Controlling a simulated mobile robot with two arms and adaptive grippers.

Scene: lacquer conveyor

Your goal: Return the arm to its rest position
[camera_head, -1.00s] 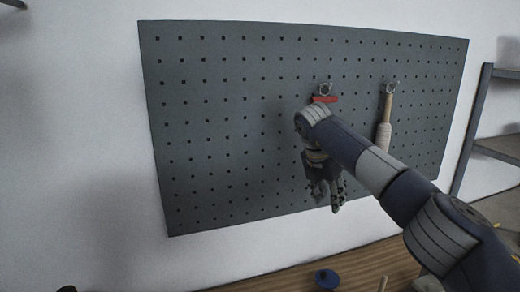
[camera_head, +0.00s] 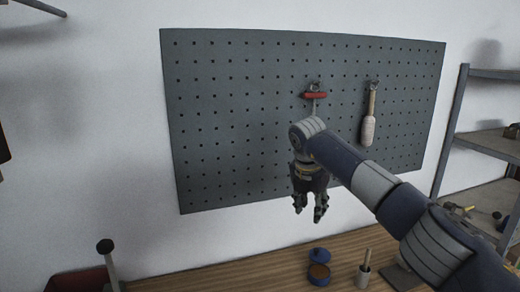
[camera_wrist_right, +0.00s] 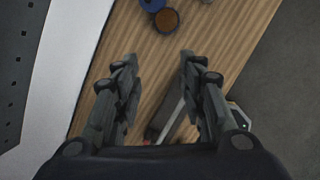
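My right gripper (camera_head: 310,205) hangs in front of the lower part of the pegboard, fingers pointing down, open and empty. My right arm reaches in from the lower right and crosses the pegboard. My left gripper is not in either view.
The grey pegboard (camera_head: 240,120) holds a red-handled tool (camera_head: 316,95) and a wooden-handled tool (camera_head: 368,128) on hooks. Shelves (camera_head: 490,142) stand at right.

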